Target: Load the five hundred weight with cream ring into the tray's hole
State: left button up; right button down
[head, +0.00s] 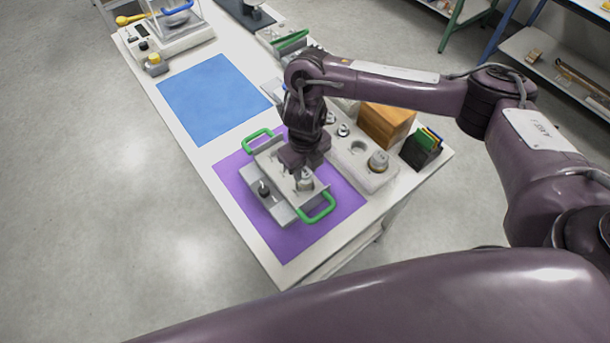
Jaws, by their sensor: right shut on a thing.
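The grey tray (257,199) with two green handles (318,209) lies on the purple mat (317,229). A dark-knobbed piece (264,190) stands on its left part. My right gripper (304,172) points down over the tray's right part. It is shut on a small silvery weight (306,182), upright at or just above the tray. The gripper covers the weight's top, and I cannot make out a cream ring. I cannot tell whether the weight is inside a hole, as its base is too small to judge. My left gripper is not in view.
A pale weight block (375,184) beside the mat holds a larger weight (378,161) and shows an empty round hole. A wooden box (386,123) and a dark holder with coloured cards (421,149) stand behind it. The blue mat (213,97) is clear. A balance (168,38) stands farther back.

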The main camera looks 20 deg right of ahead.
aim_at(305, 172)
notch_tip(305, 172, down, 3)
jog(key=shift+r+b, duration=0.15)
jog(key=shift+b, duration=0.25)
jog(key=shift+f, duration=0.45)
jog(key=shift+f, duration=0.15)
jog(key=c, duration=1.1)
grip_release()
